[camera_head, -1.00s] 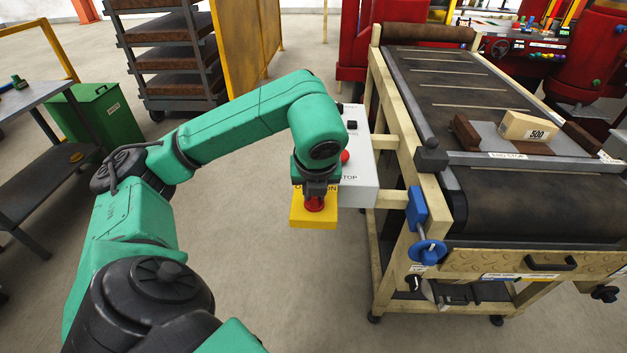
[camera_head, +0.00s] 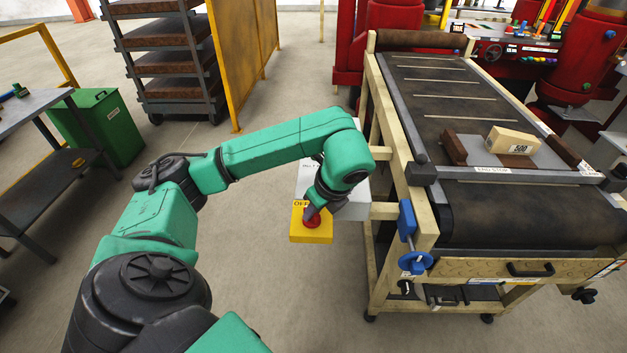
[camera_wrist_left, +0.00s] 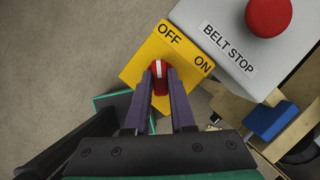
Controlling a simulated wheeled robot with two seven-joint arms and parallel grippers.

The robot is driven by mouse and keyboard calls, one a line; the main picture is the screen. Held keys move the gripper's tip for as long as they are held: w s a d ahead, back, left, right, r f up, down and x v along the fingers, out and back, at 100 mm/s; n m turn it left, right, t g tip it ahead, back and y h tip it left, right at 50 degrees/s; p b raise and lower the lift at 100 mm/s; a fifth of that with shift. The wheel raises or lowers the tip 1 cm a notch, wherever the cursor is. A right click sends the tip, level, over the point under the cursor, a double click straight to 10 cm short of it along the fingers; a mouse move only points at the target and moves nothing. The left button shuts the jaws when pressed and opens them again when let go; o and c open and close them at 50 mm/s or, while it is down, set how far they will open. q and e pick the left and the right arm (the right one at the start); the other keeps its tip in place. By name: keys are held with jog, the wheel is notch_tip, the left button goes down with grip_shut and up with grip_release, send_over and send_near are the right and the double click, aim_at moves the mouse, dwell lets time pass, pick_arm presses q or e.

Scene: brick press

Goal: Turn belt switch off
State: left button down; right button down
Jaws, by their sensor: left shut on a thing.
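The belt switch is a red knob (camera_head: 312,221) on a yellow box (camera_head: 310,238) beside the conveyor. My left gripper (camera_head: 311,211) is shut on this knob from above, with the wrist tilted. In the left wrist view the red knob (camera_wrist_left: 157,67) sits between the two dark fingertips, and its white stripe points up the picture, roughly toward the OFF label (camera_wrist_left: 168,32). The ON label (camera_wrist_left: 203,65) is to the right of it. The fingers partly hide the knob and the yellow box. My right gripper is not in view.
A grey control box (camera_wrist_left: 220,25) labelled BELT STOP, with a red button (camera_wrist_left: 268,15), adjoins the yellow box. The conveyor (camera_head: 435,188) stands to the right, carrying a block marked 500 (camera_head: 511,141). A green bin (camera_head: 108,127) stands at the left. The floor between is clear.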

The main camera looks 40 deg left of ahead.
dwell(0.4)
pick_arm(q)
jog(key=c, duration=0.8)
grip_release()
jog(key=shift+o, duration=0.2)
jog(key=p+v, duration=0.7)
jog(key=v, duration=0.7)
jog(key=shift+r+p, duration=0.25)
jog(key=shift+p, duration=0.1)
